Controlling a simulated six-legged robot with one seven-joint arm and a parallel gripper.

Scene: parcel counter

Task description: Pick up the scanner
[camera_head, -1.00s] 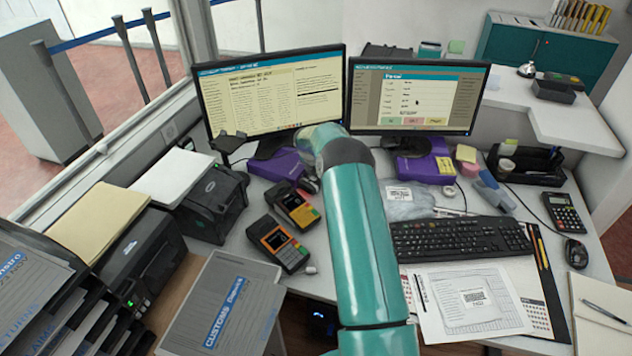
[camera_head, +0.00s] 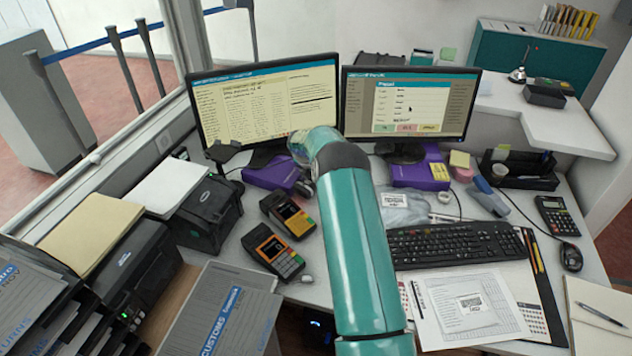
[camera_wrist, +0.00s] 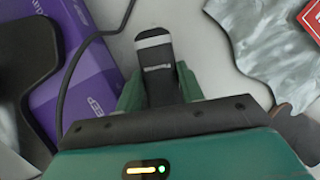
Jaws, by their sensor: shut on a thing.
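My gripper (camera_wrist: 158,85) shows in the wrist view with its green fingers on either side of a dark, narrow thing with a pale band, which looks like the scanner (camera_wrist: 156,68). The fingers are shut on it. The surface lies below it, but I cannot tell whether it is lifted clear. In the head view my teal arm reaches toward the monitors and hides my gripper and most of what is around it.
A purple box (camera_wrist: 82,85) and a dark cable (camera_wrist: 69,80) lie left of my gripper; a grey plastic bag (camera_wrist: 262,45) lies right. In the head view two monitors (camera_head: 262,108) (camera_head: 410,100) stand behind, two card terminals (camera_head: 272,252) (camera_head: 287,213) left, a keyboard (camera_head: 455,243) right.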

